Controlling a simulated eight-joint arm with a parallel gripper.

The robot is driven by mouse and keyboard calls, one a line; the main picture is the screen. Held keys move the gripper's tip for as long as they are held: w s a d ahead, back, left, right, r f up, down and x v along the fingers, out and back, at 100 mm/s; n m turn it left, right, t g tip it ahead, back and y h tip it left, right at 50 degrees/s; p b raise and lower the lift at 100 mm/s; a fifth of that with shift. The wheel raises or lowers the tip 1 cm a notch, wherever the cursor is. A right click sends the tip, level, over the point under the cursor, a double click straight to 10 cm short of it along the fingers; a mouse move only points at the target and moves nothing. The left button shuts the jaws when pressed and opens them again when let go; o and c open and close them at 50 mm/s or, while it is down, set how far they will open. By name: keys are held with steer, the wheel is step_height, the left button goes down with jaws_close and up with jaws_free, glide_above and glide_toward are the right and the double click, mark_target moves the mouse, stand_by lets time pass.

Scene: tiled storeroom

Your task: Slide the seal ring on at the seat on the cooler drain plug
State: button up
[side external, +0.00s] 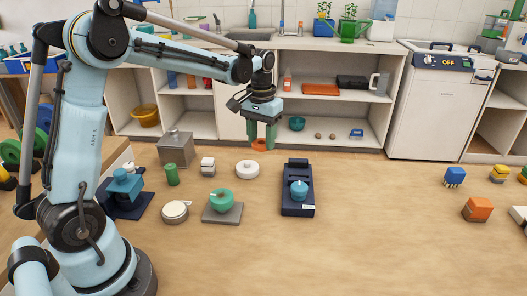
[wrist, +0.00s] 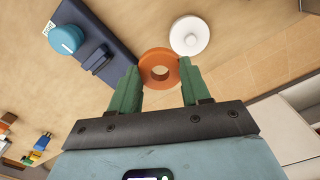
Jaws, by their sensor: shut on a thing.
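An orange seal ring (side external: 260,145) is held between the green fingers of my gripper (side external: 261,138), above the floor. In the wrist view the ring (wrist: 147,62) shows whole, its hole open and empty, at the tips of my gripper (wrist: 160,76). A round blue piece (side external: 299,189), which looks like the cooler drain plug, sits on a long navy base (side external: 298,208), right of and nearer the camera than my gripper. In the wrist view the blue piece (wrist: 66,39) is at upper left, apart from the ring. Its seat cannot be made out.
A white round piece (side external: 247,168) stands close below my gripper. A green round piece on a grey plate (side external: 232,216), a cream disc (side external: 175,211) and a green cylinder (side external: 172,174) stand to the left.

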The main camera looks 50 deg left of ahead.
mark_target(247, 163)
steer(key=a, duration=0.2)
steer(key=s+a, duration=0.1)
steer(key=a, duration=0.2)
steer(key=shift+s, duration=0.2)
steer(key=shift+f, duration=2.9)
steer(key=shift+f, duration=1.25)
steer(key=o, duration=1.1)
step_height(247, 163, up, 12)
steer(key=shift+r, duration=0.1)
